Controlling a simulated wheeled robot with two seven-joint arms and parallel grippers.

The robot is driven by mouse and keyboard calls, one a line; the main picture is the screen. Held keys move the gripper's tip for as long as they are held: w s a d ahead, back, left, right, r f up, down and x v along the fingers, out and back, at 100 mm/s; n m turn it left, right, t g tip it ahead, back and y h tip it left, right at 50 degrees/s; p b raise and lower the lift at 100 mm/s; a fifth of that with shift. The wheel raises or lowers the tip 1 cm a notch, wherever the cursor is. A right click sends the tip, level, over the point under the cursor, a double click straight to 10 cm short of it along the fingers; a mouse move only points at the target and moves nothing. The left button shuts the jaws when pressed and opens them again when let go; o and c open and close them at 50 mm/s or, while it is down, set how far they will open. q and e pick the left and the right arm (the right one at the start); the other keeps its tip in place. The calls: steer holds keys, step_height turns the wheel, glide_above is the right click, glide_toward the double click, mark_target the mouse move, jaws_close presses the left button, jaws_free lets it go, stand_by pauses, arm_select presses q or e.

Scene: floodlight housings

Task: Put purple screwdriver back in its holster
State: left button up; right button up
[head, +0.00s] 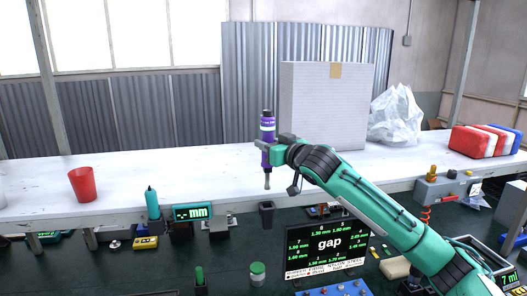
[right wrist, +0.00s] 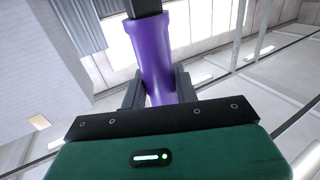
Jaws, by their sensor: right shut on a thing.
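The purple screwdriver (head: 267,128) is upright, with its tip pointing down, above the front edge of the white bench. My right gripper (head: 266,146) is shut on its purple body, which also shows in the right wrist view (right wrist: 157,50) between the two fingers (right wrist: 159,90). A dark, open-topped holder (head: 267,214), which looks like the holster, sits at the bench's front edge. It is below the screwdriver's tip, with a gap between them. My left gripper is out of view.
A red cup (head: 82,184) stands on the bench (head: 150,157) at left. A teal bottle-like tool (head: 152,202) and an "mm" display (head: 193,212) are at the front edge. A large white box (head: 325,105) stands behind my gripper, beside a crumpled plastic bag (head: 396,116).

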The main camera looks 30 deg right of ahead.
steer(key=shift+r, duration=0.1)
steer(key=b, duration=0.4)
glide_above(269, 187)
steer(key=shift+w+f, duration=0.2)
steer(key=shift+f, duration=1.3)
steer(key=shift+w+f, duration=0.15)
steer(key=shift+f, duration=1.3)
steer(key=shift+p, duration=0.85)
steer(key=shift+f+b, duration=2.2)
steer(key=shift+f, duration=1.5)
steer(key=o, duration=1.1)
steer(key=shift+s, duration=0.1)
steer(key=shift+o, duration=0.2)
steer(key=shift+f, duration=0.1)
